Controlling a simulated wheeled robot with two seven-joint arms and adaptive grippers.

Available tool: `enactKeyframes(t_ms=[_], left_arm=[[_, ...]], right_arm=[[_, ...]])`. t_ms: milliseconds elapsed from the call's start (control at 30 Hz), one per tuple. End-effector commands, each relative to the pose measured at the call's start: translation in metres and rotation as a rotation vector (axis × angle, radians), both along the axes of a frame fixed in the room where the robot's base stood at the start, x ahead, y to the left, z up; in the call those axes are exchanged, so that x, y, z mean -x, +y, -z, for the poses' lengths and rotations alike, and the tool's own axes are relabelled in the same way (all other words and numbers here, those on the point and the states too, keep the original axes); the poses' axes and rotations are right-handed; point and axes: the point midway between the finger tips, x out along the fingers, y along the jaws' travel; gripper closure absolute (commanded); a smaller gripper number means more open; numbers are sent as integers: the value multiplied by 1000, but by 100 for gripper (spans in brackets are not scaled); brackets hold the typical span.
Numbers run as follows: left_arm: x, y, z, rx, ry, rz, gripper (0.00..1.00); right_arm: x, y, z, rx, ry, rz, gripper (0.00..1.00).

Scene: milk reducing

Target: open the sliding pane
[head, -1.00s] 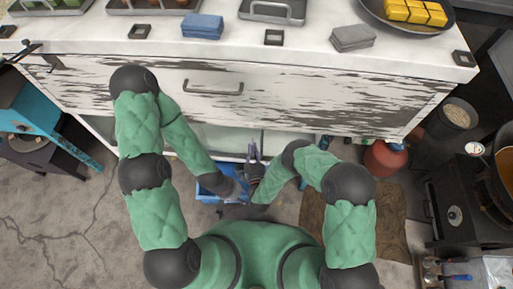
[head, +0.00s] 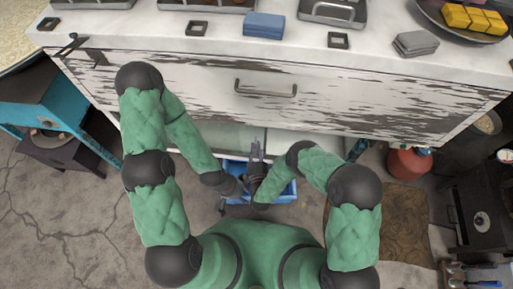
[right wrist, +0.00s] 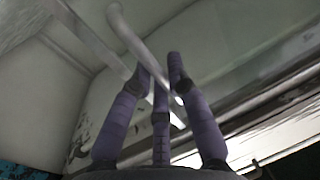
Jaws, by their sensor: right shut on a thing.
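The sliding pane (head: 225,134) is a pale glass panel in the cabinet front, below the white wooden drawer front. In the right wrist view its metal bar handle (right wrist: 128,36) runs down between my purple fingers. My right gripper (head: 257,150) is at the pane, near a vertical edge in the glass; its fingers (right wrist: 164,68) are shut around the bar. My left gripper (head: 238,187) is lower, over the left end of a blue bin, apart from the pane. Its fingers are too small and overlapped to read.
The blue bin (head: 285,192) stands on the floor below the grippers. The drawer front has a dark handle (head: 265,92). Blue sponges (head: 263,25) and trays are on the counter. A red canister (head: 408,162) and brown mat (head: 395,215) are at right; a teal stand (head: 40,115) is at left.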

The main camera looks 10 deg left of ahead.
Motion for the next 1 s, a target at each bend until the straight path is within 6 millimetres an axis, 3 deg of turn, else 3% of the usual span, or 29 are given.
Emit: enactKeyframes(t_ms=[67, 100, 133, 533, 1000], left_arm=[[0, 0, 0, 0, 0, 0, 60], [0, 0, 0, 0, 0, 0, 60], [0, 0, 0, 0, 0, 0, 60], [0, 0, 0, 0, 0, 0, 60], [0, 0, 0, 0, 0, 0, 60]], right_arm=[[1, 0, 1, 1, 3, 0, 100], [1, 0, 1, 1, 3, 0, 75], [1, 0, 1, 1, 3, 0, 72], [5, -1, 1, 0, 2, 0, 72], [67, -13, 1, 1, 3, -1, 72]])
